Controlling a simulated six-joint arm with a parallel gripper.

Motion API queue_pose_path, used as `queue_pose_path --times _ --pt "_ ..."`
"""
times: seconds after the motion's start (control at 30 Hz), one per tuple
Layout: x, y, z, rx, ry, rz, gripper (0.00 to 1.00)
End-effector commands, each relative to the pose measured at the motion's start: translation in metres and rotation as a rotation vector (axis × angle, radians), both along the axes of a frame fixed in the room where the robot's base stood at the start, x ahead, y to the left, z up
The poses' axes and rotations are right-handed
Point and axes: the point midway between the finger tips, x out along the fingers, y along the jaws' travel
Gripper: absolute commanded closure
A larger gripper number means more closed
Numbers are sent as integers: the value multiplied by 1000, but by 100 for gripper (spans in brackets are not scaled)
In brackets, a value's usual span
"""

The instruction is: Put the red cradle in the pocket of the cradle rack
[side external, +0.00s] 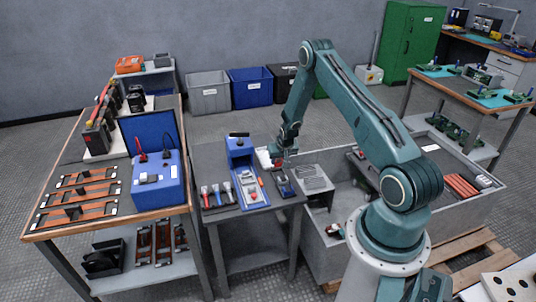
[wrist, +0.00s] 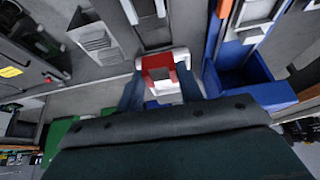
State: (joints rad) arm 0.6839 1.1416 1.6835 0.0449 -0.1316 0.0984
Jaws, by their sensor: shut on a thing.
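The red cradle (wrist: 157,61), a red piece with white parts around it, sits between the fingers of my gripper (wrist: 160,82) in the wrist view. My gripper is shut on it. In the side view my gripper (side external: 279,153) points down above the far right part of the small grey table, and the cradle (side external: 277,163) shows as a small red spot below it. I cannot tell for sure which fixture is the cradle rack, and I see no clearly marked pocket. My gripper hides part of the cradle.
A grey slatted unit (side external: 312,178) stands to the right at the grey tub (side external: 330,245). A wooden-edged bench (side external: 150,215) stands left.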

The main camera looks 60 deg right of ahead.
Motion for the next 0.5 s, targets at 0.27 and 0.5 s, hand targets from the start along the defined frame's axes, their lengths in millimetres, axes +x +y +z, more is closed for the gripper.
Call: queue_pose_path --times 0.27,0.5 --pt "0 0 -20 -1 -1 0 84" --pt "1 -1 -27 -1 -3 0 84"
